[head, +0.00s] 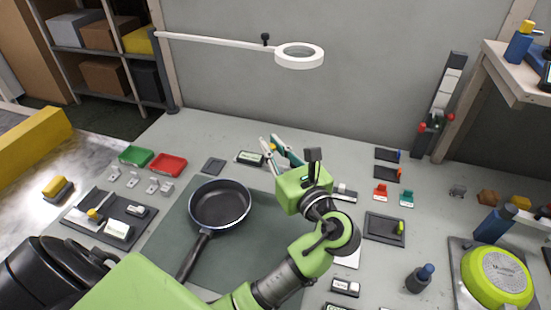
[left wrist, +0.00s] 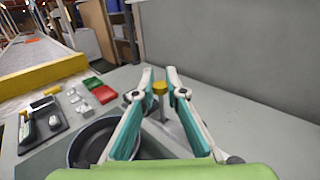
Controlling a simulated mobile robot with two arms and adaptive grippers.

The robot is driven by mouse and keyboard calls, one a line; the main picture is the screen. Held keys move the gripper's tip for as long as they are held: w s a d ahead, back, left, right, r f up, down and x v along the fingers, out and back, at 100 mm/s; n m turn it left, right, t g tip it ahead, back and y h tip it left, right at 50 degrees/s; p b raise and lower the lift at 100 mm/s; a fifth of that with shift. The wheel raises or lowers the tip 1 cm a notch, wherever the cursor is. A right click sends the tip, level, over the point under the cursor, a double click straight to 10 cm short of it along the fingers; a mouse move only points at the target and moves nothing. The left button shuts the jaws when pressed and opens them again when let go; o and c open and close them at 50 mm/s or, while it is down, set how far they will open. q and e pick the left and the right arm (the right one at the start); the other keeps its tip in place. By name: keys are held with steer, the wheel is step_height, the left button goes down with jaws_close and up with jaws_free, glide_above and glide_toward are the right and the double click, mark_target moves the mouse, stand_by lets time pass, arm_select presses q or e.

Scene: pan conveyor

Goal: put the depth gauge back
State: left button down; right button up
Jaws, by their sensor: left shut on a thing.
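My left gripper (head: 268,145) reaches over the back of the bench beyond the pan. In the left wrist view its fingers (left wrist: 159,90) are closed on a slim grey piece with a yellow top (left wrist: 159,87), which looks like the depth gauge. In the head view only a small yellow bit (head: 273,148) of it shows between the fingers; its lower end is hidden. I cannot tell whether it touches the bench. A small dark pad (head: 213,166) lies bare left of the gripper. My right gripper is not in view.
A dark pan (head: 220,204) lies on a green mat (head: 255,245). A small labelled device (head: 250,158) sits close to the left fingers. Green (head: 136,155) and red (head: 168,164) trays stand at left. A ring lamp (head: 299,55) hangs above the back. Small parts crowd the right.

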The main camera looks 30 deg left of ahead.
arm_select(q)
steer(key=w+a+f, duration=0.2)
steer(key=w+f, duration=0.1)
steer(key=f, duration=0.1)
steer(key=w+a+f, duration=0.3)
steer(key=f, duration=0.1)
steer(key=w+a+f, duration=0.3)
steer(key=w+f, duration=0.1)
steer(key=shift+a, duration=0.1)
steer(key=shift+f, duration=0.25)
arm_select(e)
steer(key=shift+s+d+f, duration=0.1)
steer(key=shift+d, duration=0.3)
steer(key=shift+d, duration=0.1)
arm_select(q)
steer(key=shift+f, duration=0.15)
steer(key=c, duration=2)
jaws_free()
steer(key=shift+c, duration=0.2)
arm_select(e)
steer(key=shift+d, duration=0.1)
